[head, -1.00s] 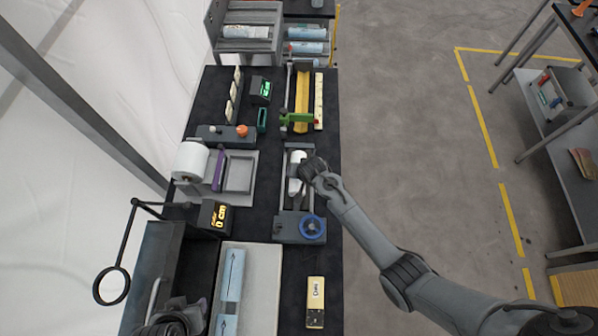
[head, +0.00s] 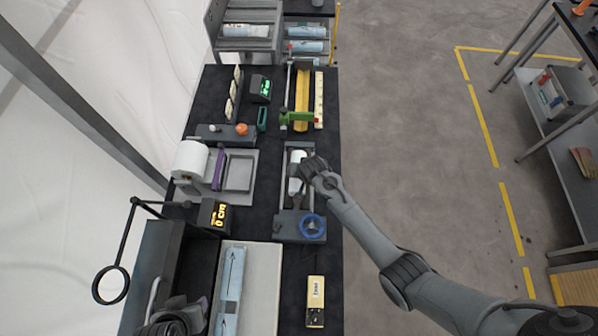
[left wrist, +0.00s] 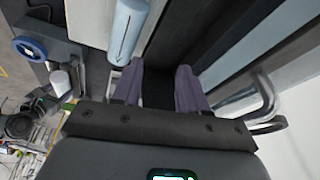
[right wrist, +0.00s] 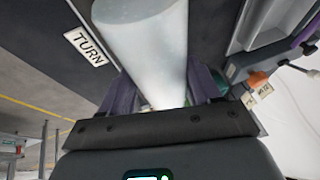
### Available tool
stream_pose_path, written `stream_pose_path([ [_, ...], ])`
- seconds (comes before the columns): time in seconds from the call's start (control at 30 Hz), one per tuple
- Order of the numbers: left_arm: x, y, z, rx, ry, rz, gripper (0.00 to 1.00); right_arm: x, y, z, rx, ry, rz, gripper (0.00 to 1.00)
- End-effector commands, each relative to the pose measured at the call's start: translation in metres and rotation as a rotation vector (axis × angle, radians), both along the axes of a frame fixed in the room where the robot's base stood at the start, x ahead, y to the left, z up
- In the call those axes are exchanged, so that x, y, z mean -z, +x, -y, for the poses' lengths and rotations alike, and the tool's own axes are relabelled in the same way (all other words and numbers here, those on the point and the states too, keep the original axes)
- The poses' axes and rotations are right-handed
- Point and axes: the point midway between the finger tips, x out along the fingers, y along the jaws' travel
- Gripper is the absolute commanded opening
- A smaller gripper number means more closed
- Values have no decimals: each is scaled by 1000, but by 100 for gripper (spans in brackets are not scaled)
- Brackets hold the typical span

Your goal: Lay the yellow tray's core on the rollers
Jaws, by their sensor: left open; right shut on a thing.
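The white core (head: 296,168) is in the roller stand, lengthwise over the rollers, which it largely hides; I cannot tell whether it rests on them. My right gripper (head: 308,172) is shut on the core. In the right wrist view the core (right wrist: 150,45) runs between the fingers (right wrist: 165,90), beside a "TURN" label. The stand's grey block with a blue handwheel (head: 312,226) is at its near end. The yellow tray (head: 302,90) lies farther back and appears empty. My left gripper (left wrist: 158,90) is open and empty; in the head view its arm shows at the lower left.
A green clamp-like part (head: 297,117) crosses the yellow tray's near end. A white roll (head: 190,160) and purple-edged frame are left of the stand. A light-blue rolled sheet (head: 230,285) lies on a pale board in front. A magnifier ring (head: 110,285) stands at the left.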

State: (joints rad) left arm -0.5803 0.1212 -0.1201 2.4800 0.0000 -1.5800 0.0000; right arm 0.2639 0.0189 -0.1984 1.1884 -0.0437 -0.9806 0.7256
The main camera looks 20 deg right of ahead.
Motion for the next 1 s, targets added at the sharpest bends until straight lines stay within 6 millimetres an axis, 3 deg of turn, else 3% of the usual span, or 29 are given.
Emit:
stream_pose_path([
  [0.17,1,0,-1,4,5,1,43,1,1,0,0,1,3,0],
  [0.2,0,0,-1,4,5,1,43,0,1,0,0,1,3,69],
  [0.37,0,0,-1,4,5,1,43,1,1,0,0,0,1,92],
  [0.77,0,0,1,-4,-5,0,43,-1,-2,0,0,0,-1,92],
  [1.0,-3,0,2,-5,-8,1,43,-24,-13,1,0,0,1,92],
])
